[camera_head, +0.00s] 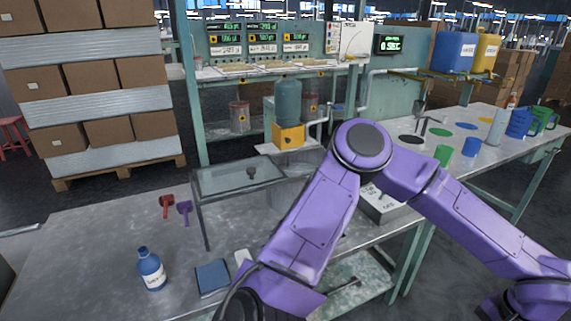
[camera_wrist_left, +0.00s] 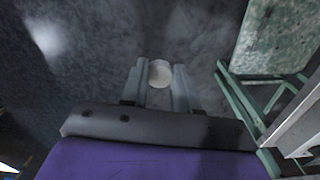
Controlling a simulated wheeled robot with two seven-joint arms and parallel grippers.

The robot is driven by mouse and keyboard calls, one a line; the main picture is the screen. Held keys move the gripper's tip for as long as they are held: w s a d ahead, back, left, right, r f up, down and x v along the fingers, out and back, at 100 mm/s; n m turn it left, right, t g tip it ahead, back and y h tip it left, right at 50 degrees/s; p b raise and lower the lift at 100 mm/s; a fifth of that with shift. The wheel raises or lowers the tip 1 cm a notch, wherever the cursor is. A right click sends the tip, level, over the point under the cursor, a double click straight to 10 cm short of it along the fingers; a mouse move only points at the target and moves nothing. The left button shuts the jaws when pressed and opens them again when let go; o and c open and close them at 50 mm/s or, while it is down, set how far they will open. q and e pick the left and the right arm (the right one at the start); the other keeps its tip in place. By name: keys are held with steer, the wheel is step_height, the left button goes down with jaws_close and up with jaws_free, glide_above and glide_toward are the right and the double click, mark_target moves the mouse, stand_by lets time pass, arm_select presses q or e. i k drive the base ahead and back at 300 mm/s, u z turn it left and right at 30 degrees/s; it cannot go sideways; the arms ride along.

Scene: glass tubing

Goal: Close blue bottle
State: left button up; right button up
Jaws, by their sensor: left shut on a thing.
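The blue bottle (camera_head: 151,272) stands upright on the grey table at the lower left of the head view, with a white label on its side. Its narrow neck points up, and I cannot tell whether a cap is on it. In the left wrist view my left gripper (camera_wrist_left: 160,82) is shut on a small round whitish cap (camera_wrist_left: 160,72), held between the fingertips. The bottle does not show in that view. My right gripper is not in view.
A dark blue square (camera_head: 212,278) lies right of the bottle, with a small white thing (camera_head: 243,257) beside it. Red (camera_head: 167,203) and purple (camera_head: 185,209) scoops lie behind. A glass-topped stand (camera_head: 235,175) rises at the table's back. The table left of the bottle is clear.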

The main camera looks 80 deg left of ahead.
mark_target(151, 269)
steer(key=k, duration=1.9)
steer(key=u, duration=1.9)
